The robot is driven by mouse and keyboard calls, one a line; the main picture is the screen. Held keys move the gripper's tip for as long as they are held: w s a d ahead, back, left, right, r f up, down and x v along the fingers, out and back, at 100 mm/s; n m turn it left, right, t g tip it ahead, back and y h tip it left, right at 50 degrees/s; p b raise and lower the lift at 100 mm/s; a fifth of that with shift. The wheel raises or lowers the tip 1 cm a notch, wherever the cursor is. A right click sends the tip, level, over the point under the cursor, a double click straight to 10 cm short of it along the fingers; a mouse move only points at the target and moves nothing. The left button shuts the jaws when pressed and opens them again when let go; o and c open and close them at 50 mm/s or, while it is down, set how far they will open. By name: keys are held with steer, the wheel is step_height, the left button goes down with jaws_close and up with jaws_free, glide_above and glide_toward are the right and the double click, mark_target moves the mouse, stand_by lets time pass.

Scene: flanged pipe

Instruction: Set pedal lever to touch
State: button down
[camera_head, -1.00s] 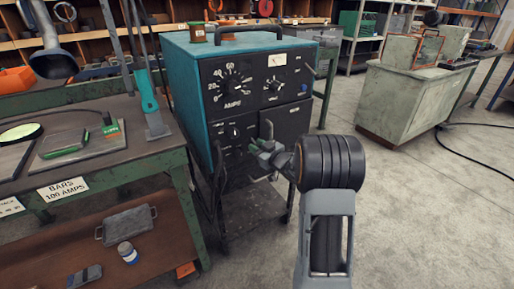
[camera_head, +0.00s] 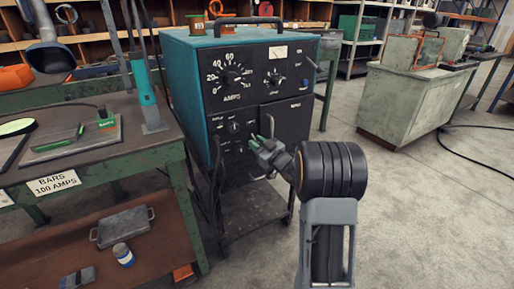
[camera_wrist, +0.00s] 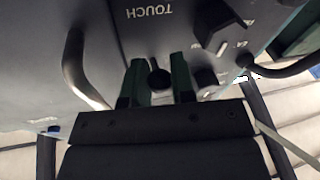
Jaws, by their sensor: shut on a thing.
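A teal welding machine (camera_head: 222,45) with a black front panel stands in the middle of the head view. My gripper (camera_head: 264,147) is at the lower part of that panel. In the wrist view, its two green fingers (camera_wrist: 159,72) stand either side of a small dark lever with a rounded end, the pedal lever (camera_wrist: 158,79), and are shut on it. The word TOUCH (camera_wrist: 150,12) shows upside down on the panel beyond the fingertips. The lever is hidden behind my gripper in the head view, and its exact setting cannot be told.
A dark angular knob (camera_wrist: 217,24) and a smaller round knob (camera_wrist: 206,78) sit right of my fingers. A curved metal handle (camera_wrist: 76,65) is at the left. A green workbench (camera_head: 100,165) with tools stands left of the machine. Open floor lies at the right.

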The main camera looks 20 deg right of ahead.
steer(key=c, duration=1.2)
jaws_free()
steer(key=shift+c, duration=0.2)
steer(key=p+v, duration=0.1)
steer(key=v, duration=1.2)
steer(key=shift+s+d+p, duration=0.15)
steer(key=shift+s+p, duration=0.2)
steer(key=shift+p, duration=0.05)
steer(key=a+r+m+g+h+p, duration=0.2)
steer(key=r+g+h+p, duration=0.15)
steer(key=r+p, duration=0.4)
steer(key=a+r+m+g+h+p, duration=0.1)
steer(key=r+m+g+h+p, duration=0.1)
steer(key=r+h+p, duration=0.45)
steer(key=s+a+r+m+g+y+p, duration=0.1)
steer(key=s+a+r+g+y+p, duration=0.1)
steer(key=s+a+r+g+p, duration=0.2)
steer(key=s+a+r+m+g+y+p, duration=0.1)
steer(key=s+a+r+g+p, duration=0.4)
steer(key=s, duration=0.8)
steer(key=a+r+p, duration=0.3)
steer(key=a, duration=0.2)
steer(key=shift+s+y+p, duration=0.3)
steer(key=shift+y+p, duration=0.05)
steer(key=shift+y, duration=0.05)
